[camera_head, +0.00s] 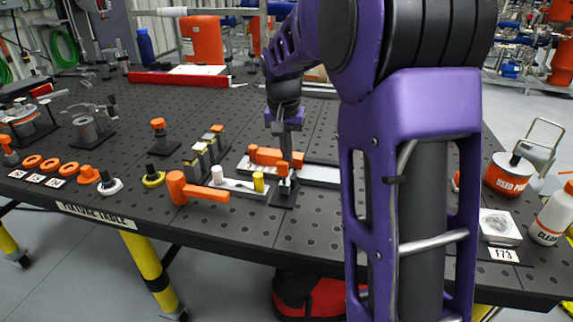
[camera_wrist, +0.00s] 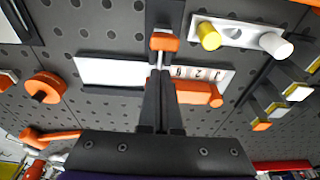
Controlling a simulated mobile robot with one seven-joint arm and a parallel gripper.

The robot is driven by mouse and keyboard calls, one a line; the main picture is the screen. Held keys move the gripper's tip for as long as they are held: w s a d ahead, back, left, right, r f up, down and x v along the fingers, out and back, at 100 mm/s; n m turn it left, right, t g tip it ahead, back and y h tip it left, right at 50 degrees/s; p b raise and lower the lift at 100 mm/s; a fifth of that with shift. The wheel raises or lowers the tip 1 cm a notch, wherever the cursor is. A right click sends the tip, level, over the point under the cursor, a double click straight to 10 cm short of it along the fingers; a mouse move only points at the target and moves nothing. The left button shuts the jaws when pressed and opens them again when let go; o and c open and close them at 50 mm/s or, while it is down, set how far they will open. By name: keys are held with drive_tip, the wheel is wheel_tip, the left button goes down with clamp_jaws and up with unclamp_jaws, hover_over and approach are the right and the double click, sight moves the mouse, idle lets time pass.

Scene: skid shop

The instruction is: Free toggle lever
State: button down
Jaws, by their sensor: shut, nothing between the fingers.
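In the wrist view a small switch-like part with an orange cap (camera_wrist: 164,42) and a thin metal stem appears just beyond my fingertips; it looks like the toggle lever. In the head view its orange part (camera_head: 282,169) stands above a black base plate (camera_head: 284,196) near the table's front. My gripper (camera_head: 287,152) points down right over it. In the wrist view my gripper (camera_wrist: 161,78) has its two black fingers together, with nothing seen between them. Whether the fingertips touch the lever I cannot tell, and the fingers hide part of it.
A white plate with printed marks (camera_wrist: 108,71) and an orange cylinder (camera_wrist: 200,93) lie close by my fingers. A pale bar with yellow and white pegs (camera_head: 238,185) and an orange mallet-like tool (camera_head: 194,189) lie left. The dark perforated table (camera_head: 200,100) has free room farther back.

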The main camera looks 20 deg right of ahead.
sight(282, 163)
drive_tip(key=shift+s+a+b, duration=0.25)
drive_tip(key=shift+s+a, duration=0.15)
drive_tip(key=shift+s, duration=0.3)
drive_tip(key=shift+s+a+b, duration=0.2)
drive_tip(key=shift+s+a, duration=0.2)
drive_tip(key=shift+s, duration=0.25)
drive_tip(key=shift+s+a, duration=0.1)
drive_tip(key=shift+s, duration=0.05)
drive_tip(key=shift+s+a, duration=0.35)
drive_tip(key=shift+s, duration=0.3)
drive_tip(key=shift+w, duration=0.1)
drive_tip(key=shift+w+d, duration=0.3)
drive_tip(key=shift+w, duration=0.2)
wheel_tip(282, 163, up, 7)
drive_tip(key=p, duration=0.6)
drive_tip(key=shift+r, duration=0.1)
